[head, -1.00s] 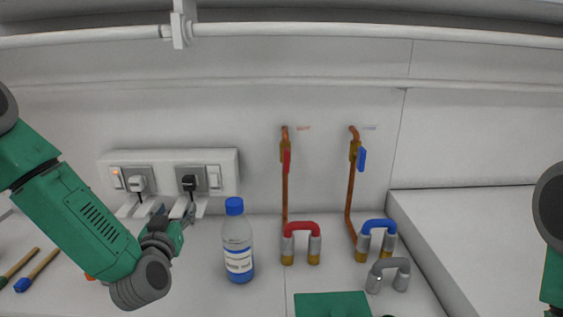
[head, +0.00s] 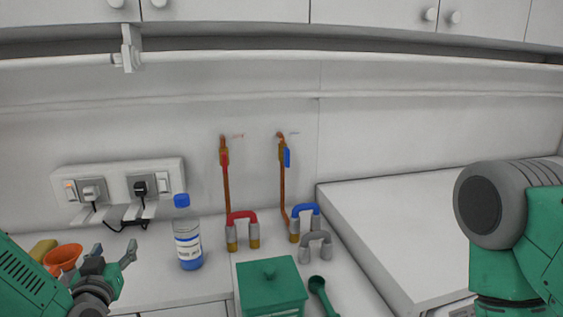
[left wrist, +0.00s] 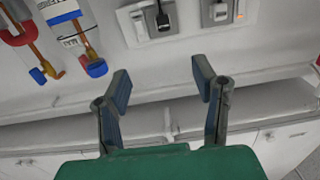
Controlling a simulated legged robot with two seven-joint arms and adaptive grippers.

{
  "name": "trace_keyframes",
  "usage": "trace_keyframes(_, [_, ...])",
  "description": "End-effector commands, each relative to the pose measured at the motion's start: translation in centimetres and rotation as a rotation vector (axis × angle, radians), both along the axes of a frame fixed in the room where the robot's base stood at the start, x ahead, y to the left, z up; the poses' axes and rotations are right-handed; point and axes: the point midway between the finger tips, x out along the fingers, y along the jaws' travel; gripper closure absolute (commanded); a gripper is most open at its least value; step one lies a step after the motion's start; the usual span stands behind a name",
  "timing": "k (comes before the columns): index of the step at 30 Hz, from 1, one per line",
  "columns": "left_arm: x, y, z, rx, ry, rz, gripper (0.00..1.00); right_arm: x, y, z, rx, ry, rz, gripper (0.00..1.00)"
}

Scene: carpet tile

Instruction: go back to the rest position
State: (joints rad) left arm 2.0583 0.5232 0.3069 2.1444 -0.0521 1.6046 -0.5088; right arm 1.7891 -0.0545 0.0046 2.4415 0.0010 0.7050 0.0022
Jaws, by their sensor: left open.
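My left gripper (head: 128,257) is open and empty at the lower left of the head view, just above the counter and left of the bottle. In the left wrist view its two fingers (left wrist: 162,85) stand wide apart with nothing between them. My right arm (head: 510,225) comes in at the right of the head view; its gripper is out of frame.
A bottle with a blue cap (head: 187,235) stands right of the left gripper. An orange funnel (head: 62,258) is left of it. The socket panel (head: 120,187) is behind. Red (head: 242,218) and blue (head: 304,212) handles, a green box (head: 270,290) and a green scoop (head: 322,292) are further right.

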Motion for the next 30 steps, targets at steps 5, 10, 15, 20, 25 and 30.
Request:
trace_keyframes(5, [-0.6,-1.8,-3.7,-0.012,0.082,-0.054,0.46,0.1,0.0,-1.1,0.000,-0.001,0.000,0.60])
trace_keyframes(10, [-2.1,-3.7,-7.5,-0.031,0.178,-0.112,0.46,0.1,0.0,-2.1,0.000,-0.002,0.000,0.60])
trace_keyframes(15, [-4.6,-5.8,-12.8,-0.056,0.317,-0.181,0.46,0.1,0.0,-3.4,0.000,-0.001,0.000,0.60])
trace_keyframes(20, [-8.7,-7.8,-19.9,-0.089,0.517,-0.255,0.46,0.0,0.0,-5.4,0.000,-0.001,0.000,0.60])
trace_keyframes(25, [-17.1,-9.6,-29.7,-0.126,0.848,-0.320,0.46,0.0,0.0,-8.5,0.000,-0.001,0.000,0.60])
trace_keyframes(30, [-26.7,-9.4,-36.7,-0.143,1.183,-0.315,0.46,0.0,0.0,-11.3,0.000,-0.001,0.000,0.60])
